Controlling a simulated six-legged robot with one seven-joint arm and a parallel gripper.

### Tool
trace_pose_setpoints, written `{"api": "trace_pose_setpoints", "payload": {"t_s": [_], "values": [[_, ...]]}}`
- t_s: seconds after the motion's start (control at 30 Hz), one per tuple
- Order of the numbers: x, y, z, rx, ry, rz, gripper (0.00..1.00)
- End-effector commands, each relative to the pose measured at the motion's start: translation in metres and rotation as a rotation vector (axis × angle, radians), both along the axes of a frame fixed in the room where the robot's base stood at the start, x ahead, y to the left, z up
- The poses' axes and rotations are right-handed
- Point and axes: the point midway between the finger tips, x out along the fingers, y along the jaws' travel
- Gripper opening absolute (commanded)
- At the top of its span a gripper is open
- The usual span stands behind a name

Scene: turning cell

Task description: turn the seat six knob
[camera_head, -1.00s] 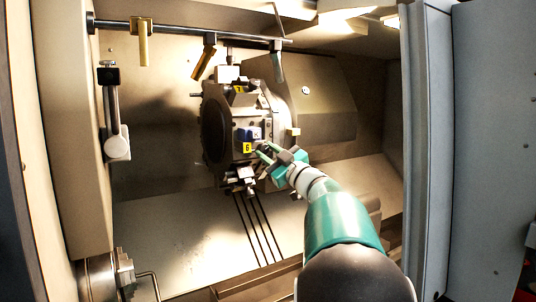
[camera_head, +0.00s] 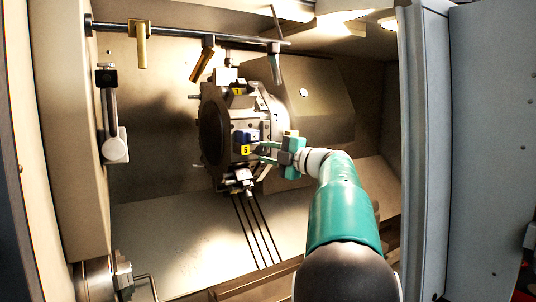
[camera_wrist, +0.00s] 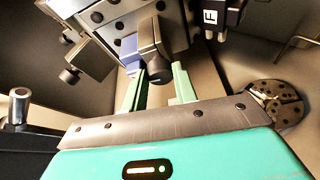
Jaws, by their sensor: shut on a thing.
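A blue block (camera_head: 242,136) sits just above the label. My gripper (camera_head: 262,152) reaches in from the right at this seat, nearly level. In the wrist view, its two green fingers (camera_wrist: 158,84) stand either side of a dark knob (camera_wrist: 153,68) and are shut on it. The knob sits against the grey metal seat block. In the head view the fingers hide the knob.
Another holder (camera_head: 238,180) hangs below seat six. A rail (camera_head: 180,32) with hanging tools crosses above. The cell floor (camera_head: 170,240) is bare at left.

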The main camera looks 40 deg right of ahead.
Motion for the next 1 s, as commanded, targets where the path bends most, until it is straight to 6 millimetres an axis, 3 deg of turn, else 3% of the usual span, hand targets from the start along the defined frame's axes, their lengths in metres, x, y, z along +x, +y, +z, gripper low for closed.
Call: {"api": "trace_pose_setpoints", "payload": {"t_s": [0.33, 0.83, 0.87, 0.93, 1.0], "values": [[-0.0001, 0.0, 0.0016, -0.139, 0.008, 0.0, 0.06], [-0.0001, 0.0002, 0.0018, -0.159, 0.009, 0.0, 0.06], [-0.0001, 0.0001, 0.0019, -0.158, 0.008, 0.0, 0.32], [0.0, 0.0, 0.0019, -0.157, 0.008, 0.0, 0.46], [0.0, 0.0001, 0.0018, -0.157, 0.008, 0.0, 0.5]]}}
